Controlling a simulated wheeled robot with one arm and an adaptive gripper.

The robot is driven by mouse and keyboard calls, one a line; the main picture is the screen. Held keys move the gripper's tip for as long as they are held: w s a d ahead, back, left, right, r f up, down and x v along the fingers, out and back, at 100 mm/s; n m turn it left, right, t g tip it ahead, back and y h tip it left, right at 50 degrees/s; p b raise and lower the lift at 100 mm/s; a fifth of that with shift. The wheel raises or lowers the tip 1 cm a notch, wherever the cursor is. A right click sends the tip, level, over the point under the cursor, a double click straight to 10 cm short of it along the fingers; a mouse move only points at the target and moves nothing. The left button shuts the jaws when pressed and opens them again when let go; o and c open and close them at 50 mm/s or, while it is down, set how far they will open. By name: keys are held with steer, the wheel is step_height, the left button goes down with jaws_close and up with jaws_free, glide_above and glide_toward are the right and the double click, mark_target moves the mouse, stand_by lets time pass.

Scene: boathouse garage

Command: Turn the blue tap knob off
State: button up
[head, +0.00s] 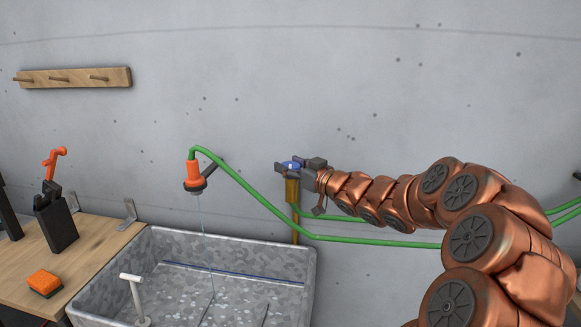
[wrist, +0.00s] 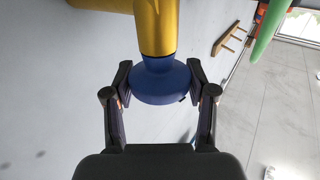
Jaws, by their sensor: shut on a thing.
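The blue tap knob (head: 291,164) sits on top of a brass-yellow tap body (head: 292,190) against the grey wall. In the wrist view the round blue knob (wrist: 160,82) lies between my gripper's two fingers, with the yellow tap body (wrist: 156,28) beyond it. My gripper (head: 285,169) is shut on the knob, one finger at each side; it also shows in the wrist view (wrist: 160,88). An orange nozzle (head: 194,175) on a green hose (head: 262,209) hangs from a wall holder, and a thin stream of water falls from it.
A grey metal trough (head: 235,243) stands below the nozzle, with a white-handled tool (head: 132,279) in it. A peg rail (head: 75,77) hangs above.

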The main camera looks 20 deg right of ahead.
steer(key=shift+f+m+h+b, duration=0.25)
steer(key=shift+h+b, duration=0.25)
steer(key=shift+b, duration=0.5)
steer(key=m+h+b, duration=0.1)
steer(key=b, duration=0.1)
steer(key=shift+r+t+b, duration=0.1)
steer(key=shift+t+b, duration=0.2)
steer(key=shift+r+m+h+b, duration=0.25)
steer(key=shift+h+b, duration=0.15)
steer(key=shift+h, duration=0.1)
steer(key=o, duration=1.2)
steer(key=shift+f, duration=0.1)
steer(key=shift+s, duration=0.15)
steer(key=s, duration=0.4)
steer(key=s+d, duration=0.1)
steer(key=s, duration=0.2)
steer(key=s+d, duration=0.1)
steer(key=s, duration=0.3)
steer(key=shift+s, duration=0.3)
